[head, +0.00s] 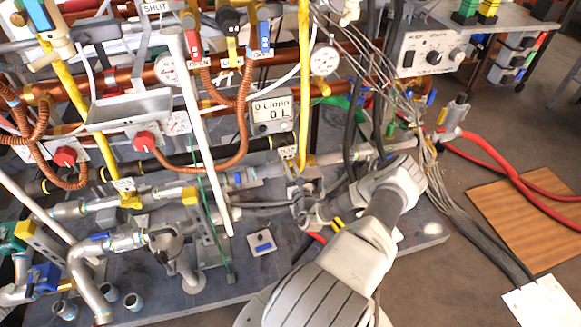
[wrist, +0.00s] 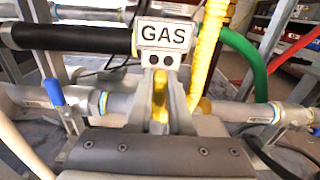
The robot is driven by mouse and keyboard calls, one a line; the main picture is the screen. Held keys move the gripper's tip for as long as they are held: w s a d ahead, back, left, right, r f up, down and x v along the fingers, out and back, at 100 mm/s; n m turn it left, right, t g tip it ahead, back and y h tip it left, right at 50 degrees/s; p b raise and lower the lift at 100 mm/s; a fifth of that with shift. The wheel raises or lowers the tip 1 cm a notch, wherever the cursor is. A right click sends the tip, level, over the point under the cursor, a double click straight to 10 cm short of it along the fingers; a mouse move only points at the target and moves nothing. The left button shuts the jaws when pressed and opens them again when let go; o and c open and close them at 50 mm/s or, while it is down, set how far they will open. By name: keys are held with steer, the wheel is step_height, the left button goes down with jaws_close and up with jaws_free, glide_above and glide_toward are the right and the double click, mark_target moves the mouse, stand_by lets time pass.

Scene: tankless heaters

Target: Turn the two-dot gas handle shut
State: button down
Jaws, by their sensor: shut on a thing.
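The GAS tag (wrist: 164,36) with two dots under its lettering faces me in the wrist view; a small tag shows above my gripper in the head view (head: 288,152). Right below it is a narrow yellow handle (wrist: 160,97), upright in the wrist view. My gripper (wrist: 160,88) has its two grey fingers on either side of this handle, closed on it. In the head view my gripper (head: 303,195) is low at the right part of the pipework, and the handle is hidden there. The valve body lies mostly behind the fingers.
A yellow corrugated gas pipe (wrist: 209,40) rises just right of the tag. A blue lever (wrist: 54,91) sits on the pipe at left, and a green hose (wrist: 246,55) curves at right. Black cables (head: 378,90) hang near my wrist. Another yellow gas line (head: 70,85) stands at left.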

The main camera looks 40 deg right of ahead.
steer(key=m, duration=0.2)
steer(key=m+p, duration=0.1)
steer(key=shift+s+d+m, duration=0.15)
steer(key=shift+d+m, duration=0.15)
steer(key=shift+m, duration=0.1)
steer(key=shift+s+d+f+m+b, duration=0.15)
steer(key=shift+f+m, duration=0.15)
steer(key=shift+m, duration=1.95)
steer(key=shift+s+d+f+m+b, duration=0.1)
steer(key=shift+d+f+m+b, duration=0.15)
steer(key=shift+m, duration=2.05)
steer(key=shift+s+d+f+m+b, duration=0.1)
steer(key=shift+f+m, duration=0.25)
steer(key=shift+m, duration=1.9)
steer(key=shift+w, duration=0.1)
steer(key=c, duration=0.8)
jaws_free()
